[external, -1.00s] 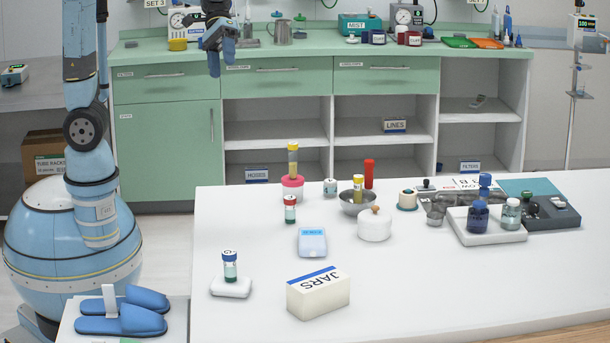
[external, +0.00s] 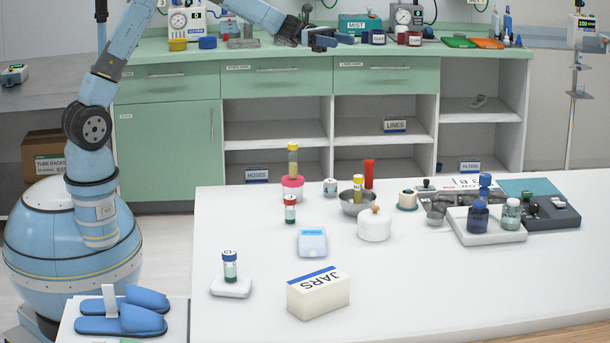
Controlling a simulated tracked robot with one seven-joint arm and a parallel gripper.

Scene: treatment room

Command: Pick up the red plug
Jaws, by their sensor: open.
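A plain red upright cylinder, which looks like the red plug (external: 369,174), stands near the back edge of the white table, behind a metal bowl (external: 351,207). Its lower end is partly hidden by the bowl and the yellow-capped vial in it. My gripper (external: 336,42) is high up, in front of the back counter in the picture, well above and left of the red plug. It is open, with nothing visible between its fingers.
A JARS box (external: 318,295) is nearer. The table's front right is clear.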

